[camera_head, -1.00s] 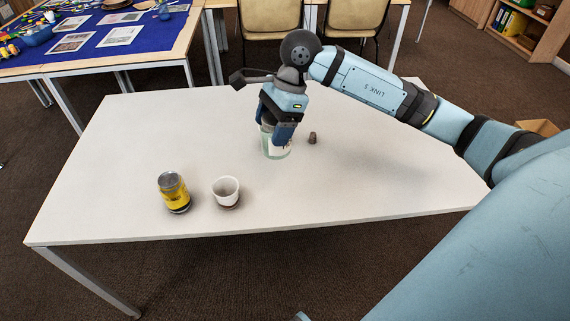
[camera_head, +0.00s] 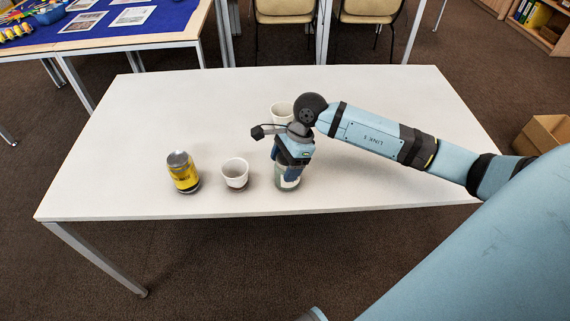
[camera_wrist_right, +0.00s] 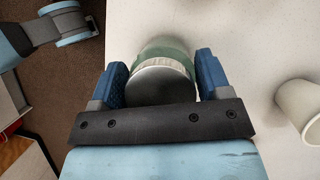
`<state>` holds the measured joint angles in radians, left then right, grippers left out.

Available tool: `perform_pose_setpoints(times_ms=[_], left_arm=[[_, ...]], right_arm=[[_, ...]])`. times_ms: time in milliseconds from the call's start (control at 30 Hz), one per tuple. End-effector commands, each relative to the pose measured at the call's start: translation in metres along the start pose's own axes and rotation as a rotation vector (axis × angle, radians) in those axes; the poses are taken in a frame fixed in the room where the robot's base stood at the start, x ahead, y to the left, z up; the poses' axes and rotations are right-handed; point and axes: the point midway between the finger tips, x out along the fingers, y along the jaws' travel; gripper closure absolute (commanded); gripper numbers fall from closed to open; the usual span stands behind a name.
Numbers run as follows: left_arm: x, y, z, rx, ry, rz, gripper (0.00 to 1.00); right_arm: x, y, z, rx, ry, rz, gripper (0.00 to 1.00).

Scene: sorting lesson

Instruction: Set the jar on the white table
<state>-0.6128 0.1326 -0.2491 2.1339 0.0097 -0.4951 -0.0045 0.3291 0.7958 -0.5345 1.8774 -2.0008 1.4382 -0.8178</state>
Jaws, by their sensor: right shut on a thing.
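The jar (camera_head: 288,183), clear with a pale green-white band, is upright near the front edge of the white table (camera_head: 130,125). My right gripper (camera_head: 290,165) is shut on its upper part from above. In the right wrist view the jar (camera_wrist_right: 163,78) sits between the two blue fingers (camera_wrist_right: 164,85), its grey lid facing the camera. The jar's base is at or just above the tabletop; I cannot tell if it touches. My left gripper is not in view.
A white cup (camera_head: 235,175) stands just left of the jar, and a yellow can (camera_head: 183,172) farther left. Another white cup (camera_head: 281,111) stands behind my gripper. The table's left and back parts are clear. A cardboard box (camera_head: 543,134) is beyond the right side.

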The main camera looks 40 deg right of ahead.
Motion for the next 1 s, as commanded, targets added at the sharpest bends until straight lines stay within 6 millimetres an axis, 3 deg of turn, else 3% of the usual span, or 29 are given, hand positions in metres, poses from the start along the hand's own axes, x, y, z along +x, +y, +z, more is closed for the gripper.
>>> perform_pose_setpoints(times_ms=[400, 433, 500, 533, 833, 1000], left_arm=[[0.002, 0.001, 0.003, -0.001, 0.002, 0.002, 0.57], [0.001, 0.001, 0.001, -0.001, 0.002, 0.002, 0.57], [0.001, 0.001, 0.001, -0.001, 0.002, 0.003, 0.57], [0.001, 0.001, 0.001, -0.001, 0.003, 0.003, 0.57], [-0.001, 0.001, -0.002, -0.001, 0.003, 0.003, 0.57], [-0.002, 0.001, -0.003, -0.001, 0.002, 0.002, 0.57]], right_arm=[[0.008, -0.001, -0.004, -0.001, 0.001, -0.002, 0.57], [0.006, 0.0, -0.003, -0.001, 0.001, -0.001, 0.22], [0.006, 0.0, -0.003, -0.001, 0.001, -0.001, 0.06], [0.006, 0.0, -0.003, -0.001, 0.001, -0.001, 0.04], [0.003, 0.0, -0.002, -0.001, 0.0, -0.002, 0.04], [-0.017, -0.001, -0.002, -0.001, 0.003, -0.005, 0.04]])
